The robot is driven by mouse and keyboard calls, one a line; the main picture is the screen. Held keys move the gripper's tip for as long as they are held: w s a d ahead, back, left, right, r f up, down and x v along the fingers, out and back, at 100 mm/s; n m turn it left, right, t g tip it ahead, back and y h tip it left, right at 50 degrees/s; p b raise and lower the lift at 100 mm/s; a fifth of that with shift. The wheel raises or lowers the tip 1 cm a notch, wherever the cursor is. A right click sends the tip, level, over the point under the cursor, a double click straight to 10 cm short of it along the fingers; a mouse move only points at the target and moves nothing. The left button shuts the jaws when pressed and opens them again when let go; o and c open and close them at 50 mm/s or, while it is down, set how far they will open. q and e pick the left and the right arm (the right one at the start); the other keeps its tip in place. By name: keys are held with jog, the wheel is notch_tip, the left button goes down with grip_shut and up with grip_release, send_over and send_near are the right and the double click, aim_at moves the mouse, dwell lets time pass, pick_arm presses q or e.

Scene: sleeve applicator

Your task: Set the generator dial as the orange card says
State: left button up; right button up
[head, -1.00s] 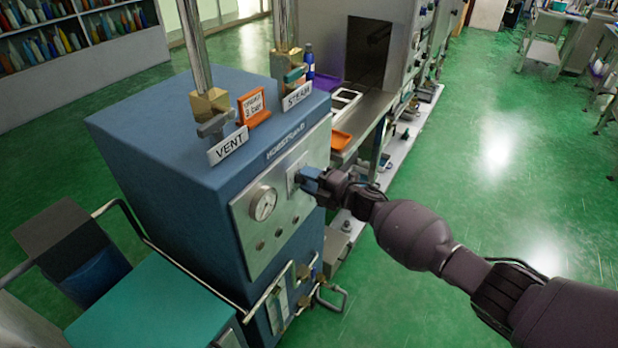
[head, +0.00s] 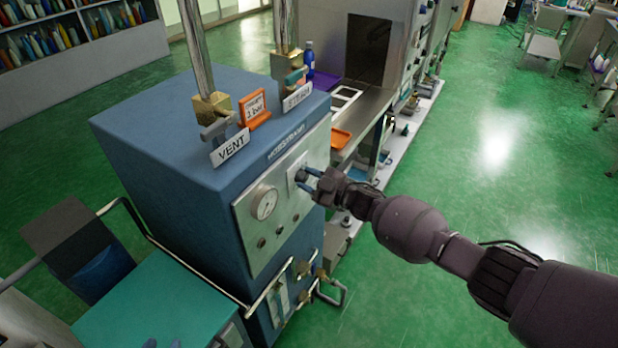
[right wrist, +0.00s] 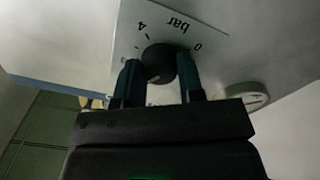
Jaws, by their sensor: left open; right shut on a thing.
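The generator (head: 165,150) is a blue box with a grey front panel. Its dial, a dark round knob (right wrist: 158,62), sits on a pale plate that shows upside down in the right wrist view, with 0, 4 and "bar" on it. I cannot make out where the knob points. My right gripper (right wrist: 160,78) has one finger on each side of the knob and is shut on it. The orange card (head: 254,108) stands on top of the generator. Its lower line seems to end in "bar", but the number is unclear. My left gripper (head: 164,343) barely shows at the bottom edge, open.
A round gauge (head: 264,203) is left of the dial. The VENT valve (head: 216,128) and STEAM valve (head: 295,76) stand on top with metal pipes. A teal-topped cart (head: 150,300) is at front left. Green floor is free on the right.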

jog(key=m, duration=0.6)
jog(key=shift+m+p, duration=0.3)
jog(key=shift+p, duration=0.05)
dwell(0.5)
jog(key=o, duration=0.9)
jog(key=shift+s, duration=0.1)
jog(key=v, duration=1)
jog(key=shift+s+d, duration=0.2)
jog(key=shift+d, duration=0.1)
